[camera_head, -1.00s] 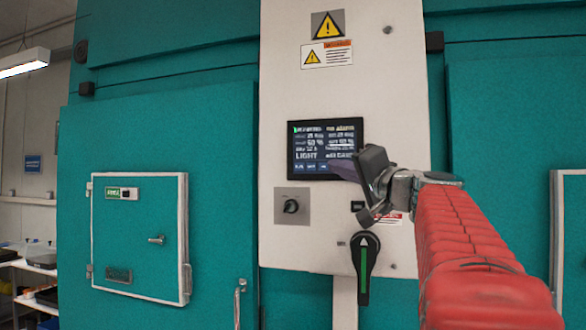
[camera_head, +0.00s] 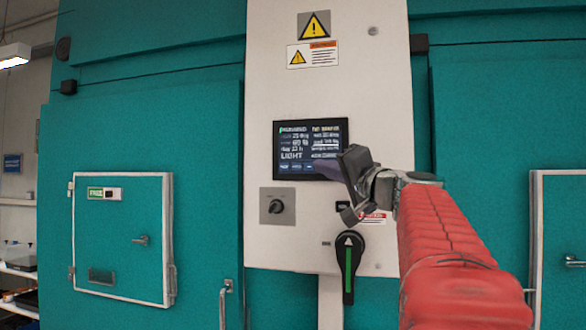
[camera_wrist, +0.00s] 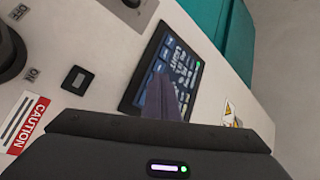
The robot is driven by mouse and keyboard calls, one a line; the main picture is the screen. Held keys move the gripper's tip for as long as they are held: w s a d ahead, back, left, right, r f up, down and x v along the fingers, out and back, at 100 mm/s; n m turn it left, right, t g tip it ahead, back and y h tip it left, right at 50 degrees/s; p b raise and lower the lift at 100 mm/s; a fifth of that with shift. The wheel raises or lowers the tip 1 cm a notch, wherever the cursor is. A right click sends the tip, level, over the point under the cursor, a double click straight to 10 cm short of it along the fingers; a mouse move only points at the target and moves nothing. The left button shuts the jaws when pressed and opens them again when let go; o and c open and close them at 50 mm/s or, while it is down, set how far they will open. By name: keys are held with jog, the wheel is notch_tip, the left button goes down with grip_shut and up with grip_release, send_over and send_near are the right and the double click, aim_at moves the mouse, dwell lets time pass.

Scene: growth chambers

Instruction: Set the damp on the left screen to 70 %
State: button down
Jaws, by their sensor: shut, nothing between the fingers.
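The dark touch screen (camera_head: 311,149) is set in the white control panel between two teal doors. It shows several lines of small text, with "LIGHT" legible and a row of blue buttons at the bottom; the damp value is too blurred to read surely. My gripper (camera_head: 350,170) is shut and empty, at the screen's lower right corner. In the wrist view the screen (camera_wrist: 172,62) is tilted, and the shut fingers (camera_wrist: 165,97) cover part of its lower area. I cannot tell whether the tip touches the glass.
Below the screen are a rotary knob (camera_head: 277,206) on a grey plate and a black lever switch (camera_head: 348,262) with a green stripe. A small black socket (camera_wrist: 77,80) and a caution label (camera_wrist: 25,122) sit beside the gripper. A small teal hatch (camera_head: 121,238) is at the left.

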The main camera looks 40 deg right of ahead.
jog(key=shift+a, duration=0.1)
jog(key=shift+s+a, duration=0.4)
jog(key=shift+a, duration=0.1)
dwell(0.3)
jog(key=s+a, duration=0.1)
jog(key=a, duration=0.1)
jog(key=s+a, duration=0.2)
dwell(0.5)
dwell(0.5)
